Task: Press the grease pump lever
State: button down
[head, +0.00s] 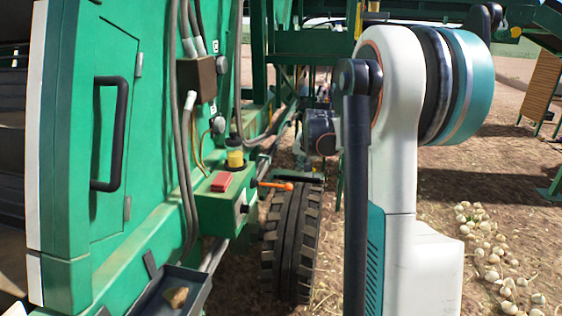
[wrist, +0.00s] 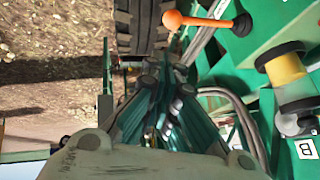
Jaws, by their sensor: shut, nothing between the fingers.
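The grease pump lever is a short rod with an orange grip. In the head view the lever (head: 275,185) sticks out to the right from a green box (head: 222,208) on the machine's side. In the wrist view the lever (wrist: 198,19) is at the top, its rounded orange end pointing left.
A large black tyre (head: 292,242) stands just beyond the lever. A red block (head: 221,181) sits on the green box. Hoses and a black handle (head: 112,135) line the green machine. A dark tray (head: 170,297) juts out at lower left. Onions (head: 490,254) lie at right.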

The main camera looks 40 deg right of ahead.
jog(key=shift+h, duration=0.4)
jog(key=r, duration=0.2)
jog(key=w+a+r, duration=0.1)
jog(key=shift+r+p, duration=0.35)
jog(key=shift+w+f, duration=0.1)
jog(key=x, duration=0.4)
jog(key=a+f+x, duration=0.1)
jog(key=x, duration=0.3)
jog(key=s+b+x, duration=0.1)
jog(key=x, duration=0.3)
jog(key=shift+s+a+f, duration=0.15)
jog(key=shift+a, duration=0.1)
jog(key=shift+a+f, duration=0.2)
jog(key=shift+f, duration=0.35)
